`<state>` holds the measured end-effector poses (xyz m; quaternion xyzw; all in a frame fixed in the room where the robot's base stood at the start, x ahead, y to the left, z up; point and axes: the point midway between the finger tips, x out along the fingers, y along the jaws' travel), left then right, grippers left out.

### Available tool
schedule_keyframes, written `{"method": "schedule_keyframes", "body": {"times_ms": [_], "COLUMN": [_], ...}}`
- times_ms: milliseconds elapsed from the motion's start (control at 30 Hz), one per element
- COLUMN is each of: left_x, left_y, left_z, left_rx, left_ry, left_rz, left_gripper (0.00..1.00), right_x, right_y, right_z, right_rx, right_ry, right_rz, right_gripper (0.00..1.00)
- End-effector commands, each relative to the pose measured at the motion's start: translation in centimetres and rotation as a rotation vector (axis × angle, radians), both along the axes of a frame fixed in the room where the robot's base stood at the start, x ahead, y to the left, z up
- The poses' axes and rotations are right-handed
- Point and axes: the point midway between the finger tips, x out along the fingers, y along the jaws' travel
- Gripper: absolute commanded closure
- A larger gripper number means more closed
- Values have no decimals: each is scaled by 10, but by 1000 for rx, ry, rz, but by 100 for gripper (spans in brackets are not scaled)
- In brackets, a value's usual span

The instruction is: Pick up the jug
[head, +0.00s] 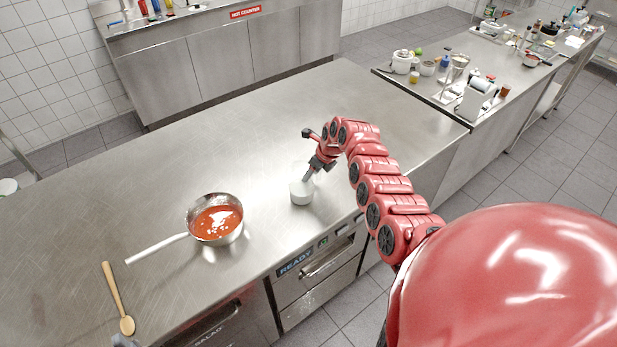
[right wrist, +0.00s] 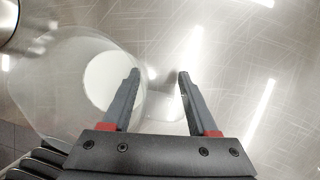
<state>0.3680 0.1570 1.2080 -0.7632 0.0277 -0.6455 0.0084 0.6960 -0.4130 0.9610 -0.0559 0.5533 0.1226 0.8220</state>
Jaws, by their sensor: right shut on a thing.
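The jug (head: 301,192) is a clear glass vessel with white in its lower part. It stands on the steel counter near the front edge in the head view. In the right wrist view its clear wall and white round part (right wrist: 108,80) fill the left side. My right gripper (head: 313,172) reaches down to the jug's side. In the right wrist view my right gripper (right wrist: 158,74) has its fingers on either side of a hard-to-see clear part at the jug's right, likely its handle, and is shut on it. My left gripper is not seen.
A steel pan (head: 195,223) of red sauce stands left of the jug, its white handle pointing left. A wooden spoon (head: 113,290) lies at the lower left, beside a cut-off grey thing. The counter (head: 200,150) behind the jug is clear. A cluttered side table (head: 440,90) stands at the back right.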

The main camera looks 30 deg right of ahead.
Motion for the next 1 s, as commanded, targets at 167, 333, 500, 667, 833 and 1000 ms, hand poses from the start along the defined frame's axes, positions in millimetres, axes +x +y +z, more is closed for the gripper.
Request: {"method": "schedule_keyframes", "body": {"times_ms": [167, 333, 500, 667, 833, 1000], "left_x": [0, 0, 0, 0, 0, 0], "left_y": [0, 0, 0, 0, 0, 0], "left_z": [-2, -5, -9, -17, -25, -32], "left_rx": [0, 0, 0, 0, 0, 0], "left_ry": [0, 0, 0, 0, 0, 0], "left_rz": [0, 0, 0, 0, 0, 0], "left_gripper": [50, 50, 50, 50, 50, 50], "right_x": [1, 2, 1, 2, 2, 2], "right_y": [0, 0, 0, 0, -1, 0], "right_z": [4, 13, 26, 41, 59, 75], "right_rx": [1, -1, 0, -2, -3, -2], "right_ry": [-1, -4, -5, -7, -7, -7], "right_rz": [1, 1, -1, 1, 0, 0], "right_gripper": [100, 100, 100, 100, 100, 100]}}
